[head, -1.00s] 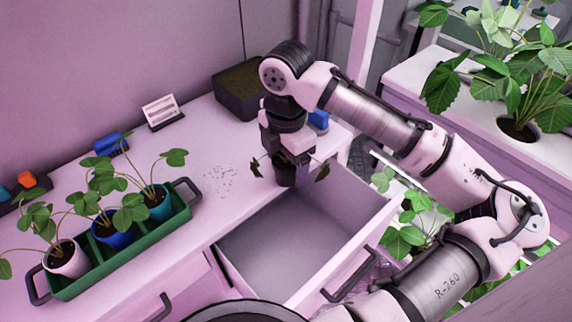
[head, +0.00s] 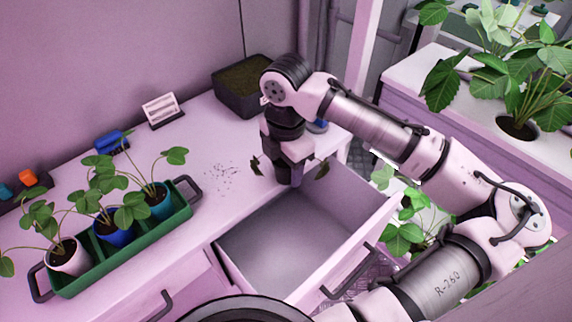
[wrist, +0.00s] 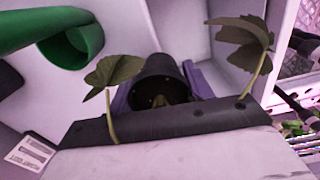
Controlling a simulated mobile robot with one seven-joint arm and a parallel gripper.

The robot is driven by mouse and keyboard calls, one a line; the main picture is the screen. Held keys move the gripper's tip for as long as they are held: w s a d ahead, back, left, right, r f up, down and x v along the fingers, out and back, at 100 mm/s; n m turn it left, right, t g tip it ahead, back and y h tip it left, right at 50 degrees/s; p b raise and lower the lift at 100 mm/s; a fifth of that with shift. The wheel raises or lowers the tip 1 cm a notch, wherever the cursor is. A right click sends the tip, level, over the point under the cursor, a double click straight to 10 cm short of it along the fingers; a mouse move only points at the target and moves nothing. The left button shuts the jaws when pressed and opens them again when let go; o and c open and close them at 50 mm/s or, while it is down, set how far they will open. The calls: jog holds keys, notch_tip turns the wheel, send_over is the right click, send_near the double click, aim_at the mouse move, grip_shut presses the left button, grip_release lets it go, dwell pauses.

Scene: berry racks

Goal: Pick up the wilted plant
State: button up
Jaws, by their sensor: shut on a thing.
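The wilted plant has brown-green drooping leaves, which show in the head view at both sides of my gripper and in the wrist view at left and right. Its small dark pot (wrist: 160,78) lies between my fingers in the wrist view. My gripper (head: 289,176) points down at the counter's front edge, just behind the open drawer, and is shut on the pot. In the head view my fingers mostly hide the pot. I cannot tell whether its base touches the counter.
An open, empty-looking drawer (head: 285,235) is in front of the gripper. A green tray (head: 100,268) with several healthy potted plants stands left. A dark soil box (head: 240,92), a white card (head: 162,110) and a blue object (head: 108,142) stand farther back. Dark crumbs lie on the counter (head: 195,150).

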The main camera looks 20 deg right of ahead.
notch_tip(320, 180, up, 20)
jog(key=shift+b, duration=0.35)
dwell(0.6)
